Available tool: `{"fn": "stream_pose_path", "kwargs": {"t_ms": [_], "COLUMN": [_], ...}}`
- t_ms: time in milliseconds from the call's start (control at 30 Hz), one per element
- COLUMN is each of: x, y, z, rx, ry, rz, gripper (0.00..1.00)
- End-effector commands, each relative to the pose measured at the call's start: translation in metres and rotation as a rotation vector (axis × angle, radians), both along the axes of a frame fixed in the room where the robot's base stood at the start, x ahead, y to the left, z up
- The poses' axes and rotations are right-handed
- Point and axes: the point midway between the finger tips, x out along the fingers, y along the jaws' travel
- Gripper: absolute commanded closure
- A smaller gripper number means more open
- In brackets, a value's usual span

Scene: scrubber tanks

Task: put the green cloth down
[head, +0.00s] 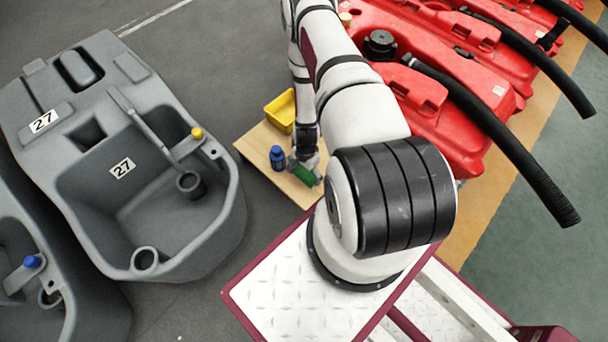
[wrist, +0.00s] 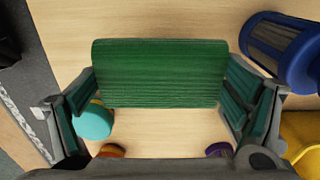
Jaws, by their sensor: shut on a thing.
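The green cloth (wrist: 160,75) is a folded, ribbed block in the wrist view, lying across between my gripper's two fingers (wrist: 165,100). My gripper is shut on it. In the head view the cloth (head: 306,177) shows as a small green patch under my gripper (head: 303,162), over the right part of a light wooden tabletop (head: 262,143). I cannot tell whether the cloth touches the wood.
A blue container (head: 277,156) stands just left of my gripper; a yellow bin (head: 280,112) sits behind. The wrist view shows a teal item (wrist: 94,122), an orange one (wrist: 112,151) and a purple one (wrist: 220,149). Grey tanks (head: 215,230) stand left, red tanks (head: 430,125) right.

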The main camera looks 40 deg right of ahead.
Motion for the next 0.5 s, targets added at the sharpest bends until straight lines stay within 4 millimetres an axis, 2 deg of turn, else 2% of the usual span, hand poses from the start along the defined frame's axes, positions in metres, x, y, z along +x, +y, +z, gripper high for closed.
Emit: {"fn": "stream_pose_path", "kwargs": {"t_ms": [133,200,333,500], "x": [0.014,0.011,0.011,0.011], "y": [-0.004,-0.003,-0.003,-0.003], "z": [-0.003,-0.018,-0.036,-0.036], "rx": [-0.001,0.000,-0.001,-0.001], "ry": [-0.002,0.001,0.000,-0.001], "rz": [0.001,0.000,0.001,0.000], "gripper": [0.36,0.36,0.36,0.36]}}
